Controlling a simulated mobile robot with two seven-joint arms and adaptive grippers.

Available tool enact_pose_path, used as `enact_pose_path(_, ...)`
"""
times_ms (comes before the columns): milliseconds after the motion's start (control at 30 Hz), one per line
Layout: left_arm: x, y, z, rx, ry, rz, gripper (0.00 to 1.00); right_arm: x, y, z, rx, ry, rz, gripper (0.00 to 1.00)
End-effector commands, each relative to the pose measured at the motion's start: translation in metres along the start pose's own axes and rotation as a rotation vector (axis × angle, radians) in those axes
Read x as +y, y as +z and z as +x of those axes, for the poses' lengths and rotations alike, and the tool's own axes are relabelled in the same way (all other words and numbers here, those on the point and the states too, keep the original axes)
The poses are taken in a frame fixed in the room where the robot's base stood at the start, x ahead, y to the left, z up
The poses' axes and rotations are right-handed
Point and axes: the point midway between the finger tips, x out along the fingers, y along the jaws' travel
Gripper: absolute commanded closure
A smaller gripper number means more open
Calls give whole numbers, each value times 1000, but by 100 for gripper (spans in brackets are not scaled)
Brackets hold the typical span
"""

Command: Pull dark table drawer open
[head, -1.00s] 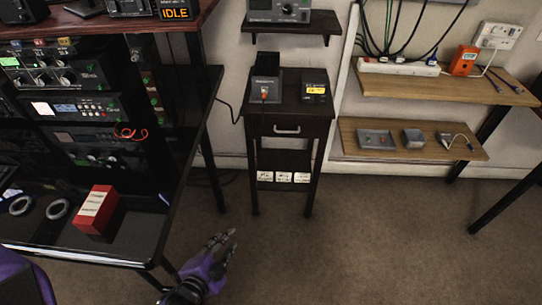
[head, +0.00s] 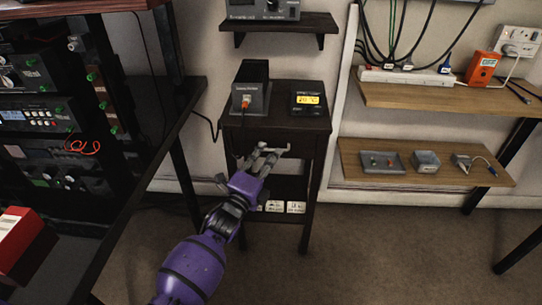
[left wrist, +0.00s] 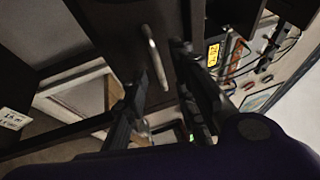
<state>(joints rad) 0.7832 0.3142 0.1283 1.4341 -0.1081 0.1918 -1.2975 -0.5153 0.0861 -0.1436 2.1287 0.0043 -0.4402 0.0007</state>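The small dark table (head: 315,122) stands against the wall. Its drawer front (head: 308,146) looks flush with the table, so the drawer appears closed. The silver bar handle (head: 284,152) is partly covered by my left fingers in the head view. In the left wrist view the handle (left wrist: 157,62) shows as a pale upright bar on the dark front. My left gripper (head: 262,158) is open in front of the drawer. In the left wrist view its fingers (left wrist: 160,92) are spread on either side of the handle's line. I cannot tell whether they touch it. My right gripper is out of view.
A dark boxed device (head: 250,98) and a meter with a yellow display (head: 308,99) stand on the table top. A black-framed desk (head: 150,150) with equipment is at left. Wooden wall shelves (head: 440,175) are at right. Carpet in front is clear.

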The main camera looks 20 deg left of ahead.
Motion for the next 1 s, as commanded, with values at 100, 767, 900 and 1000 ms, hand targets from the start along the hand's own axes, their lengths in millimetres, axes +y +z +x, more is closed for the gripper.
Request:
enact_pose_path(100,2,0,13,0,1,0,75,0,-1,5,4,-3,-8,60)
enact_pose_path(767,1,0,19,0,2,-1,100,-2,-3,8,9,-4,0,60)
enact_pose_path(900,1,0,19,0,2,-1,100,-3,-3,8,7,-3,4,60)
enact_pose_path(1000,1,0,19,0,3,-1,100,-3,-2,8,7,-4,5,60)
